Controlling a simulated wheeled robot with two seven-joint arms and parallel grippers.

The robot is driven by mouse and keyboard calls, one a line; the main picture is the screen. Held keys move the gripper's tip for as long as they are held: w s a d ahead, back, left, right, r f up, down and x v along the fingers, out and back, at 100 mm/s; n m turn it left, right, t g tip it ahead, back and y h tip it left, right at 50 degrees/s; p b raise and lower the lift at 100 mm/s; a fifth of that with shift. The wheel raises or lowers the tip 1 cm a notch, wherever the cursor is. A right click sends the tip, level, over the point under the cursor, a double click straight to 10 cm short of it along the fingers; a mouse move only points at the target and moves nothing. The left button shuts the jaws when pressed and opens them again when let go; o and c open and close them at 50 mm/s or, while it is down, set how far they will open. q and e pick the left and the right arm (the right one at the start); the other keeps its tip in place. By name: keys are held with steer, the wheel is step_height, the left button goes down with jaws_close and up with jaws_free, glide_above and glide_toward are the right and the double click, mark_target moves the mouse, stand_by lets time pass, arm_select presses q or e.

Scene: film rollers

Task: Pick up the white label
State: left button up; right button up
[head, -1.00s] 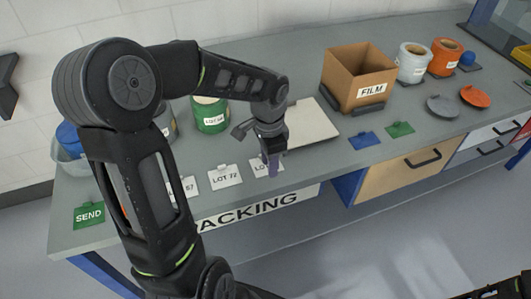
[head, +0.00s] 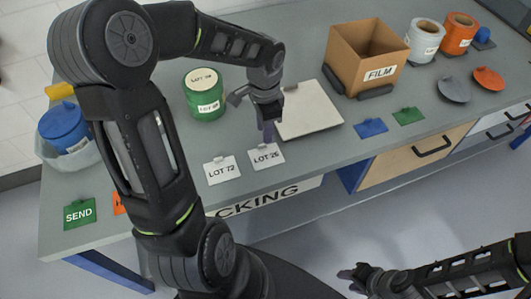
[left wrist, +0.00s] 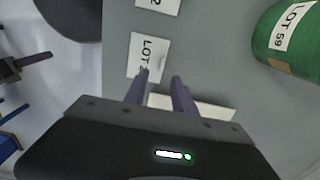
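Two white labels lie flat on the grey bench: LOT 72 (head: 222,170) and LOT 26 (head: 266,157). My left gripper (head: 268,133) points down just behind the LOT 26 label. In the left wrist view the open, empty fingers (left wrist: 160,75) are apart, and the left fingertip overlaps the edge of a label reading LOT 2 (left wrist: 147,52), its last character covered. Another white label (left wrist: 158,3) is cut off at the top edge. My right gripper (head: 352,280) is low at the right, in front of the bench, with its fingers apart and empty.
A green roller (head: 204,105) stands left of my left gripper. A white plate (head: 308,110) lies right of it. The FILM box (head: 350,60), blue card (head: 371,128) and green card (head: 408,116) are further right. A green SEND card (head: 80,214) lies far left.

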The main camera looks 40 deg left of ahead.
mark_target(266, 155)
arm_select(q)
steer(key=shift+f, duration=0.3)
steer(key=shift+a+f+p, duration=0.2)
steer(key=shift+f+p, duration=0.2)
steer(key=shift+f, duration=2.25)
jaws_close()
